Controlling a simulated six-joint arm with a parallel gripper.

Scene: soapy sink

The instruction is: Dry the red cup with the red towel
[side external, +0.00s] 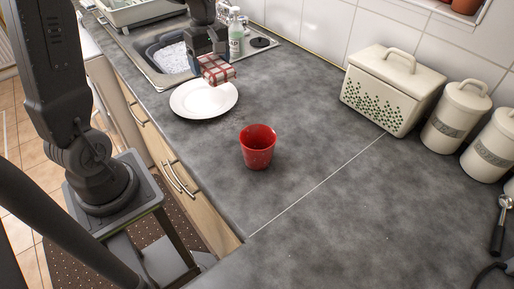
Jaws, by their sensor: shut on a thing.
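The red cup (258,148) stands upright on the grey worktop, in the middle of the side external view. Small light specks show on its side. My gripper (213,57) is at the upper middle, beyond the cup and to its left. It is shut on a folded red and white checked towel (217,70). The towel is held just above or at the far edge of a white plate (203,100); I cannot tell whether they touch. The towel and the cup are well apart.
A sink (170,60) with soapy water lies behind the plate, with bottles (235,38) beside it. A cream bread bin (392,90) and canisters (458,115) stand along the wall at right. The worktop right of the cup is clear.

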